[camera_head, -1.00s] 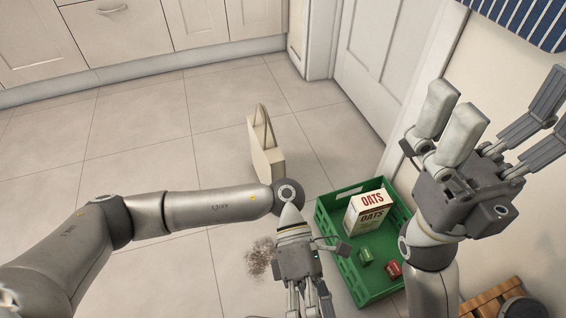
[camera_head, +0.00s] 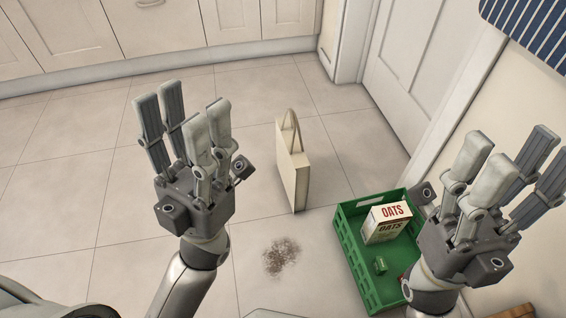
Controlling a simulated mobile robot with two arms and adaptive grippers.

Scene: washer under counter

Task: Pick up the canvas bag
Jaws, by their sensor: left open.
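The cream canvas bag (camera_head: 294,172) stands upright on the tiled floor in the middle of the view, with its handles sticking up. My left gripper (camera_head: 187,106) is to the left of the bag, raised, with its fingers pointing up and spread apart. It is empty and does not touch the bag. My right gripper (camera_head: 508,152) is at the right side, also raised with its fingers apart and empty. It is well clear of the bag and partly covers the green crate.
A green crate (camera_head: 353,258) stands on the floor just right of the bag, holding an oats box (camera_head: 386,223) and small cans. A dark patch of dirt (camera_head: 281,257) lies in front of the bag. Cabinets (camera_head: 160,35) line the back; a white door (camera_head: 420,80) is at right.

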